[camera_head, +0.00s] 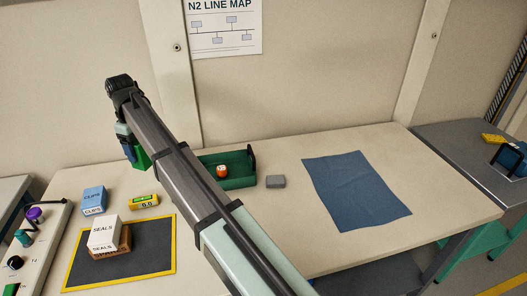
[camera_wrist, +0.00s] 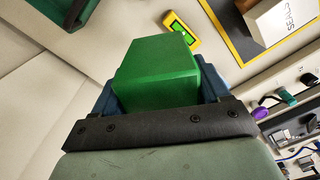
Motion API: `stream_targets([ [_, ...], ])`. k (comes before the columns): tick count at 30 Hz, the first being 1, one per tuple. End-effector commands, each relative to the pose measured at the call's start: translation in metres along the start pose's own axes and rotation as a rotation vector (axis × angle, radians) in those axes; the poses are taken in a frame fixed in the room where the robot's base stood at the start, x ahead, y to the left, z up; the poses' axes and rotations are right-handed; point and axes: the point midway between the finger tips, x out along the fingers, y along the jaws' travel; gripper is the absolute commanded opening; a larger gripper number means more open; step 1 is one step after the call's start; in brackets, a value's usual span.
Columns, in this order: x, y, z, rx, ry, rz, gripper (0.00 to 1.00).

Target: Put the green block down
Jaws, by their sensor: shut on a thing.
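The green block (camera_wrist: 155,75) fills the middle of the wrist view, held between the two blue fingers of my gripper (camera_wrist: 158,92). In the head view the green block (camera_head: 142,158) shows partly behind my arm, under my gripper (camera_head: 128,143). My gripper is shut on it and appears to be raised above the back left part of the table (camera_head: 330,262). How high it is I cannot tell exactly.
A green tray (camera_head: 240,180) holds an orange-and-white item (camera_head: 221,171). Nearby are a grey block (camera_head: 275,181), a blue cloth (camera_head: 355,190), a blue CLIPS box (camera_head: 93,199), a yellow meter (camera_head: 144,201), and a yellow-edged dark mat (camera_head: 150,258) bearing a white SEALS box (camera_head: 103,232) on a brown block.

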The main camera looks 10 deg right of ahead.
Motion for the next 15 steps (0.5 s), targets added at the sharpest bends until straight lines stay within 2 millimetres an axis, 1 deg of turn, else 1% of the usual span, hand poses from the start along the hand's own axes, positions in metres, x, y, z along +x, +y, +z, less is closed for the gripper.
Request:
stream_targets([
  [1, -0.001, 0.021, 0.006, 0.039, 0.0, 0.0, 0.32],
  [2, -0.001, 0.031, 0.01, 0.061, 0.0, 0.0, 0.32],
  [3, -0.001, 0.045, 0.016, 0.09, 0.0, 0.0, 0.32],
  [8, 0.0, 0.1, 0.042, 0.207, 0.0, 0.0, 0.32],
  [9, 0.0, 0.114, 0.05, 0.237, 0.0, 0.0, 0.32],
  [14, 0.0, 0.167, 0.081, 0.353, 0.0, 0.0, 0.32],
  [15, 0.0, 0.18, 0.09, 0.383, 0.0, 0.0, 0.32],
])
